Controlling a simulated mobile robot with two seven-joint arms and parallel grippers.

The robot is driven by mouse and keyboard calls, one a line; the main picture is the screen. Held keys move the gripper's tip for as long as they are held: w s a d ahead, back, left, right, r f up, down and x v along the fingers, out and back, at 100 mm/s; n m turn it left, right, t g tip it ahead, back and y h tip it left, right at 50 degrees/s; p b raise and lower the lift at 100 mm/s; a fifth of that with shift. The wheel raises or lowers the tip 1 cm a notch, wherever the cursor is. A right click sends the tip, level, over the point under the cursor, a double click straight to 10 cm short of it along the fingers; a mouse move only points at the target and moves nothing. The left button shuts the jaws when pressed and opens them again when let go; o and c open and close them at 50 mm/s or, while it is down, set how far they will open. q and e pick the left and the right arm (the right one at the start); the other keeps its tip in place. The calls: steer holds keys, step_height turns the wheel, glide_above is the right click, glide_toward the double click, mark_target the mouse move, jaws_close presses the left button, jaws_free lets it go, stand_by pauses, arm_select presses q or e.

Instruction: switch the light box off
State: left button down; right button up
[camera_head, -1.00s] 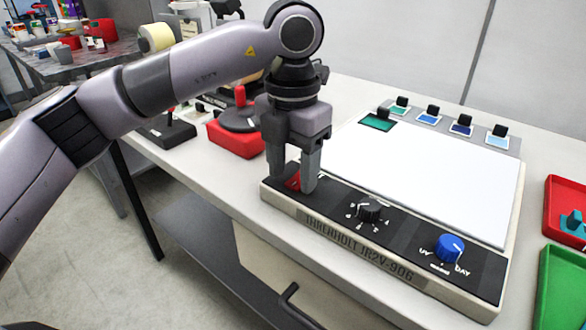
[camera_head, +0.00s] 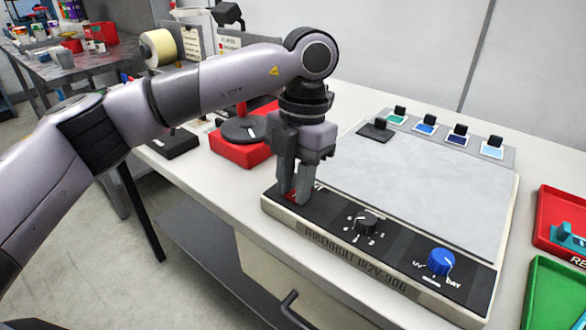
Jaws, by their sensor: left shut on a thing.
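The light box (camera_head: 425,195) lies on the white bench, its top panel dull grey and unlit. Its dark front strip carries a black dial (camera_head: 367,223) with marks and a blue knob (camera_head: 441,262) with UV and DAY labels. My left gripper (camera_head: 294,198) points down at the left end of this strip. Its fingers are closed on a red switch (camera_head: 291,195), which is mostly hidden between the fingertips. My right gripper is not in view.
Colour sample tiles with black handles (camera_head: 428,122) stand along the box's back edge. A red tray (camera_head: 562,215) and a green tray (camera_head: 556,290) are at the right. A red-based device (camera_head: 236,150) stands behind my left gripper.

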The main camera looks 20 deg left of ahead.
arm_select(q)
steer(key=shift+w+d+r+g+p, duration=0.1)
steer(key=shift+r+g+p, duration=0.1)
steer(key=shift+g+p, duration=0.35)
steer(key=shift+f, duration=0.1)
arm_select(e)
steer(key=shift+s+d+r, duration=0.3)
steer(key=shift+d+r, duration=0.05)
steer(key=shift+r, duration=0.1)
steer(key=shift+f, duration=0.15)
arm_select(q)
steer(key=c, duration=0.9)
jaws_free()
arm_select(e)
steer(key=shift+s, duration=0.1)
arm_select(q)
steer(key=shift+w, duration=0.1)
steer(key=v, duration=0.6)
steer(key=shift+d+p, duration=0.1)
steer(key=shift+p, duration=0.25)
steer(key=shift+r, duration=0.35)
steer(key=shift+w+r, duration=0.1)
steer(key=shift+r, duration=0.1)
